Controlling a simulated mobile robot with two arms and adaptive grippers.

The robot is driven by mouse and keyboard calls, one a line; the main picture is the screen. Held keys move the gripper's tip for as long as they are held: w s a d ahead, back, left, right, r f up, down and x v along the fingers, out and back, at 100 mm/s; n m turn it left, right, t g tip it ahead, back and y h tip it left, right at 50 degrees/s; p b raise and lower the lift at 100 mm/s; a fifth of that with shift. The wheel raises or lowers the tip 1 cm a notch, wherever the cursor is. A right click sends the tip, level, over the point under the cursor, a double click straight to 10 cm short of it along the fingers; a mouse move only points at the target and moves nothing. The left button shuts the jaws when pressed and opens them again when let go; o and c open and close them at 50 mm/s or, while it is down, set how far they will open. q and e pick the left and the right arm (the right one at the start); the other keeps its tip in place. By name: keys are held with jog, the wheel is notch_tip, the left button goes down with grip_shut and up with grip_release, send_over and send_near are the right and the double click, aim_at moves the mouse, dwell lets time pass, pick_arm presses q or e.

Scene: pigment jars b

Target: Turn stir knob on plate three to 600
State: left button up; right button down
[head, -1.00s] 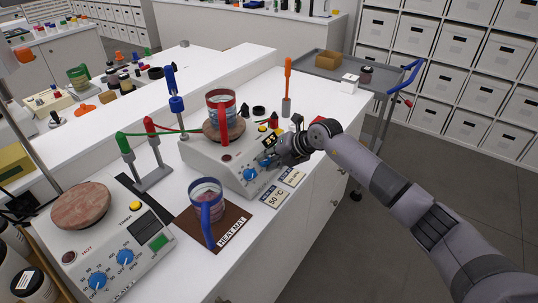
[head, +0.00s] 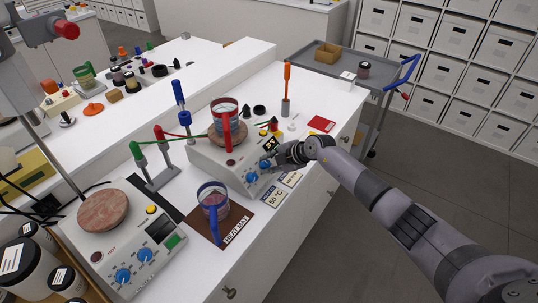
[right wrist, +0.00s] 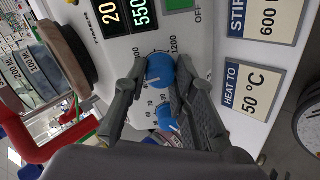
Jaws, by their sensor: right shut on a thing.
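The far hotplate (head: 205,157) carries a round plate with a red-handled glass mug (head: 226,115) on it. Two blue knobs are on its front panel. My right gripper (head: 271,164) is at the panel, shut on the stir knob (right wrist: 160,72). In the right wrist view its fingers (right wrist: 161,80) lie on either side of that knob. A white pointer line shows on the knob, with 1200 on the scale nearby. The panel displays (right wrist: 139,13) read 20 and 550. The second blue knob (right wrist: 167,117) shows between the fingers. My left gripper is not in view.
A sign (right wrist: 265,18) reads STIR and 600; another (right wrist: 252,90) reads HEAT TO 50 °C. A blue-handled mug (head: 213,205) stands on the brown heat mat (head: 238,228). Another hotplate (head: 150,235) is at the near left. An orange-handled tool (head: 287,80) stands behind the gripper.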

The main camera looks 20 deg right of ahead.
jog(key=shift+m+p, duration=1)
jog(key=shift+p, duration=0.15)
jog(key=c, duration=1.3)
grip_release()
jog(key=shift+d, duration=0.1)
jog(key=v, duration=1.2)
